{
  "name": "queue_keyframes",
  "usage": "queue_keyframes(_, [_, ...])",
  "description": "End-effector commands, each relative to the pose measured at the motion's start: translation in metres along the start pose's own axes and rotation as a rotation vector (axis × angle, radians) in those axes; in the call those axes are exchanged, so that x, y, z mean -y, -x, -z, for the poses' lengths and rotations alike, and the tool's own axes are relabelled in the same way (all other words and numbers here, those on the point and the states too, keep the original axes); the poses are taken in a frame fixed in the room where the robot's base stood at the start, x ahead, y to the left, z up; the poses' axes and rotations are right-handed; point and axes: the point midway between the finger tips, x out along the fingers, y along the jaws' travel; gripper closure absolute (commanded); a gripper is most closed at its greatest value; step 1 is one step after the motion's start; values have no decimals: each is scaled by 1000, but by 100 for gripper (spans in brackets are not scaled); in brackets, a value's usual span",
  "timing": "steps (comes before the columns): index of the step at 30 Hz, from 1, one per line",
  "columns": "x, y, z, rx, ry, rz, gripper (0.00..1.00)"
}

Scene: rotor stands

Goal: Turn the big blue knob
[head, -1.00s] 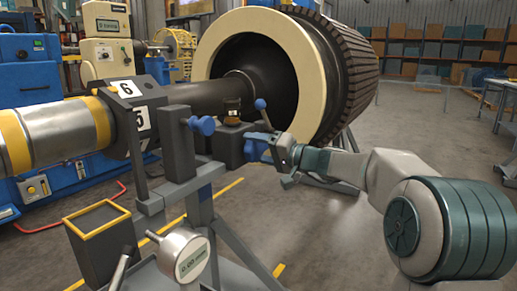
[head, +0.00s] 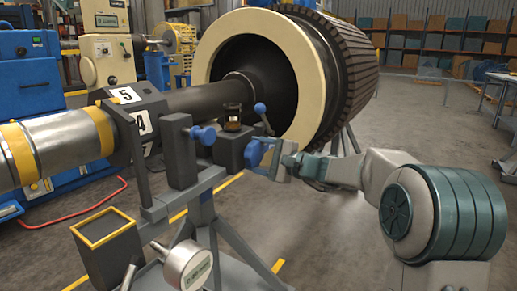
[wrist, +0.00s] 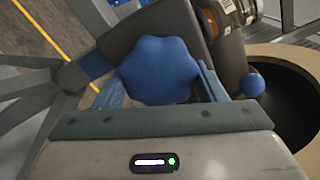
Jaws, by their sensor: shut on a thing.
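The big blue knob (wrist: 158,70) has a lobed rim and fills the space between my fingers in the wrist view. In the head view the knob (head: 254,152) is partly hidden by my gripper (head: 266,158), on the right side of a dark block (head: 230,150) on the stand. My gripper (wrist: 160,88) is shut on the knob, with one blue finger on each side of it. A smaller blue knob (head: 204,135) is on the grey upright to the left.
A ball-ended lever (head: 262,115) and a small brown jar (head: 232,118) are close to my gripper. A numbered collar (head: 133,115) sits on the long shaft, with the large rotor (head: 330,70) behind. Floor to the right is open.

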Motion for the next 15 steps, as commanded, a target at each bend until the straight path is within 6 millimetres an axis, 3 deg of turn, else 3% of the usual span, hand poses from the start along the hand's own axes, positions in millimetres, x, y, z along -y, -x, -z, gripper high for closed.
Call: queue_keyframes(15, [-2, 0, -2, 1, -429, -5, 59])
